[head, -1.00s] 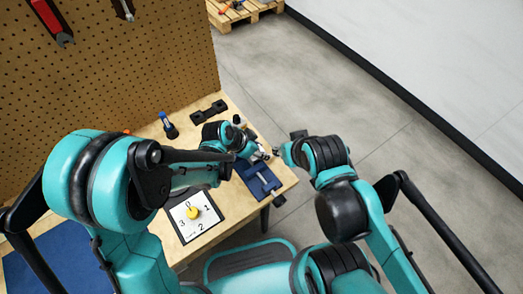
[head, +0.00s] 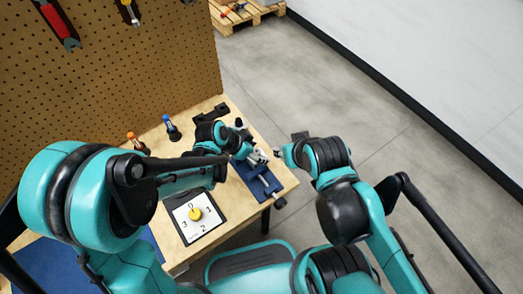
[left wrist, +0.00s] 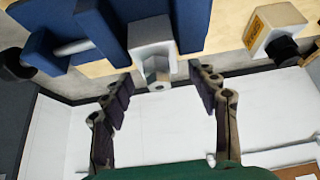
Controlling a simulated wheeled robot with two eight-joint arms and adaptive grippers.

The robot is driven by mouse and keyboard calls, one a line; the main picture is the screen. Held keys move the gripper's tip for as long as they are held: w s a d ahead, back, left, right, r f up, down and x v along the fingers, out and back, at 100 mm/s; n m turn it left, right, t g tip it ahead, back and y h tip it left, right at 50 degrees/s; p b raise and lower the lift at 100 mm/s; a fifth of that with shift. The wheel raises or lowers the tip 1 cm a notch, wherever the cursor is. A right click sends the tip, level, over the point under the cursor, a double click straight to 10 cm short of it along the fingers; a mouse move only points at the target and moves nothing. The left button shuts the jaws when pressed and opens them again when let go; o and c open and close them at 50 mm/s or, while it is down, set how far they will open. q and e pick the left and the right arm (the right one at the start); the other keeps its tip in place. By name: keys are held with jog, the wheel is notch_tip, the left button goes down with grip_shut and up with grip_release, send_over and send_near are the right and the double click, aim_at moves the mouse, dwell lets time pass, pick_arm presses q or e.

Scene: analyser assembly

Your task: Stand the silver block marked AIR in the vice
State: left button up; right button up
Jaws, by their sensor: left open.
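The blue vice (head: 262,184) stands at the table's right edge; its blue jaws also show at the top of the left wrist view (left wrist: 192,22). A silver block (left wrist: 150,35) with a hexagonal fitting (left wrist: 157,72) sits between the jaws. No marking shows on its visible faces, so I cannot tell whether it reads AIR. My left gripper (left wrist: 163,98) is open, its fingers apart on either side of the fitting, with gaps on both sides. In the head view it is at the vice (head: 256,157), partly hidden. My right gripper (head: 279,152) is beside the vice; its fingers are unclear.
A numbered dial board (head: 196,216), a blue-topped bottle (head: 172,129), an orange-topped bottle (head: 137,144) and a black holder (head: 211,113) are on the table.

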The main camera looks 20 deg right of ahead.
pick_arm(q)
jog(key=s+a+r+n+t+y+p, duration=0.3)
jog(key=a+r+n, duration=0.3)
jog(key=a+r, duration=0.9)
jog(key=s+a+r+n+t+y, duration=0.1)
jog(key=s+a+n, duration=0.2)
jog(key=a, duration=0.4)
jog(key=s+a+r+n+t+y, duration=0.1)
jog(key=s+a+n+y, duration=0.1)
jog(key=a+n, duration=0.3)
jog(key=shift+s+a+r, duration=0.15)
jog(key=shift+s+a, duration=0.7)
jog(key=shift+a, duration=0.3)
